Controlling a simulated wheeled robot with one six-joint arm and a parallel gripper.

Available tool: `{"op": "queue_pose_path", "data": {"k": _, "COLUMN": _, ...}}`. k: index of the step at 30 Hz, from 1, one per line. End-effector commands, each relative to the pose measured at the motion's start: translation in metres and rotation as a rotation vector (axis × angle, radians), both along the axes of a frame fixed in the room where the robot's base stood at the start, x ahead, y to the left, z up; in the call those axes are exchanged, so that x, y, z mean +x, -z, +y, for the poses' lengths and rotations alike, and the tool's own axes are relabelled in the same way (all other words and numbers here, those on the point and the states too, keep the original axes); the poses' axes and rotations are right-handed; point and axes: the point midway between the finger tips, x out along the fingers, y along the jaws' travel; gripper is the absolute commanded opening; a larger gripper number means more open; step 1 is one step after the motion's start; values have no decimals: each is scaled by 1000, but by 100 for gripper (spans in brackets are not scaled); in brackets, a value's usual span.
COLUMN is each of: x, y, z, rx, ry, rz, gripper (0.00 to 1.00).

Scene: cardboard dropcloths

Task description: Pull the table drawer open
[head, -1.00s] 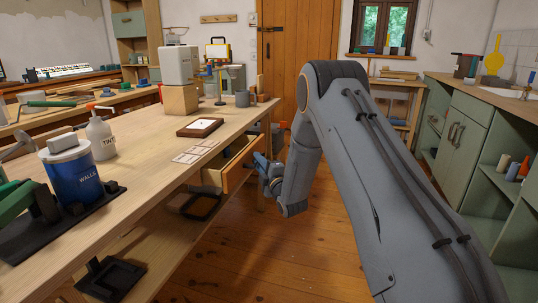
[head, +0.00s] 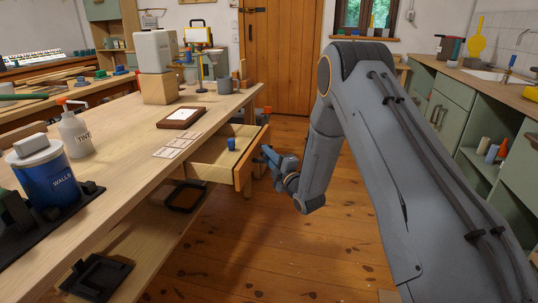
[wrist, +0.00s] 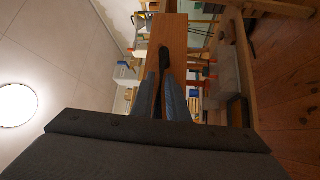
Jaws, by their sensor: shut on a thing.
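The table drawer (head: 222,160) stands open from the side of the long wooden workbench (head: 120,150), and its inside shows in the head view. Its wooden front (head: 252,162) faces right, towards my arm. My gripper (head: 269,156) is at the drawer front. In the wrist view the drawer front (wrist: 173,32) is ahead, with a dark handle (wrist: 164,57) on it. My gripper (wrist: 162,88) is shut on this handle there. A small blue thing (head: 231,144) is in the drawer.
The bench top holds a blue paint can (head: 48,178), a spray bottle (head: 75,133), a framed card (head: 181,117) and a grey cup (head: 224,86). Green cabinets (head: 447,118) line the right side. The wooden floor (head: 235,255) between is clear.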

Motion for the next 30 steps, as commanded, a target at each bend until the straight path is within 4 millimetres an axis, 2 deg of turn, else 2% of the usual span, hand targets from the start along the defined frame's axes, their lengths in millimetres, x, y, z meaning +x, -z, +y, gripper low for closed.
{"op": "queue_pose_path", "data": {"k": 1, "x": -3, "y": 2, "z": 3, "rx": -2, "ry": -8, "rz": 4, "gripper": 0}}
{"op": "queue_pose_path", "data": {"k": 2, "x": -3, "y": 2, "z": 3, "rx": -2, "ry": -8, "rz": 4, "gripper": 19}}
{"op": "queue_pose_path", "data": {"k": 3, "x": -2, "y": 2, "z": 3, "rx": -2, "ry": -8, "rz": 4, "gripper": 21}}
{"op": "queue_pose_path", "data": {"k": 13, "x": -5, "y": 2, "z": -6, "rx": -1, "ry": 2, "rz": 3, "gripper": 21}}
{"op": "queue_pose_path", "data": {"k": 24, "x": -56, "y": 10, "z": -27, "rx": -2, "ry": -3, "rz": 4, "gripper": 21}}
{"op": "queue_pose_path", "data": {"k": 30, "x": -70, "y": 12, "z": -33, "rx": -1, "ry": -6, "rz": 3, "gripper": 21}}
